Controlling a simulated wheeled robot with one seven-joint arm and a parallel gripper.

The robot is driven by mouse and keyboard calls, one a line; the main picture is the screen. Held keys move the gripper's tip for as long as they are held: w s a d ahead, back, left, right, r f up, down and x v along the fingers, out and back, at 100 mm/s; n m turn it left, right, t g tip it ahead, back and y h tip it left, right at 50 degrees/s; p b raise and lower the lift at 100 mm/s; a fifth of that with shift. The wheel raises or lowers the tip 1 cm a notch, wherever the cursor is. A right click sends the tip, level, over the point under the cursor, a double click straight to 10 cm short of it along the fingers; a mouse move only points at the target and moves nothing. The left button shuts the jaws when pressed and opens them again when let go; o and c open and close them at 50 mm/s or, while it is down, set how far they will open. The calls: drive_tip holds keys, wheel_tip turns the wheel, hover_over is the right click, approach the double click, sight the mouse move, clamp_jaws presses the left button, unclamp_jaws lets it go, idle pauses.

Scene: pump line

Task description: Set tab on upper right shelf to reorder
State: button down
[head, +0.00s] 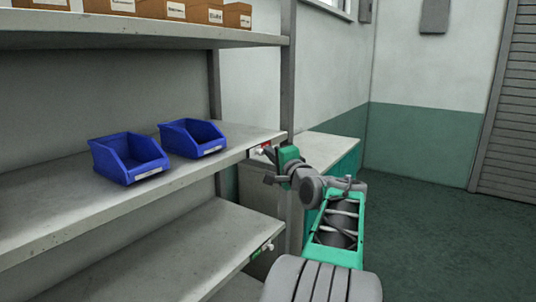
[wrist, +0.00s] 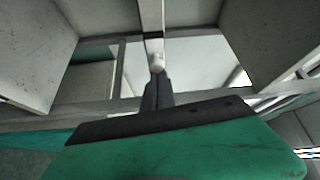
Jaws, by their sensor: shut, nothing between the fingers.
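The tab on the upper right shelf is a small slider (head: 258,151) with a pale knob, set in the front edge of the middle shelf board near its right end. A bit of red shows beside the knob. My gripper (head: 270,153) is at this tab, reaching in from the right, and partly hides it. In the wrist view my gripper (wrist: 157,82) has its dark fingers together and empty. Their tips are at or just short of the pale knob (wrist: 157,62); I cannot tell whether they touch it.
Two blue bins (head: 129,158) stand on the same board, left of the tab. A similar tab (head: 263,248), showing green, is on the lower board. Cardboard boxes (head: 205,11) line the top shelf. A grey post (head: 287,90) and a cabinet (head: 335,147) are close by. Floor at right is clear.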

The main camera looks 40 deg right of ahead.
drive_tip(key=d+p, duration=0.2)
drive_tip(key=d, duration=0.2)
drive_tip(key=b+v, duration=0.2)
drive_tip(key=v, duration=0.8)
drive_tip(key=shift+r, duration=0.25)
drive_tip(key=shift+s, duration=0.1)
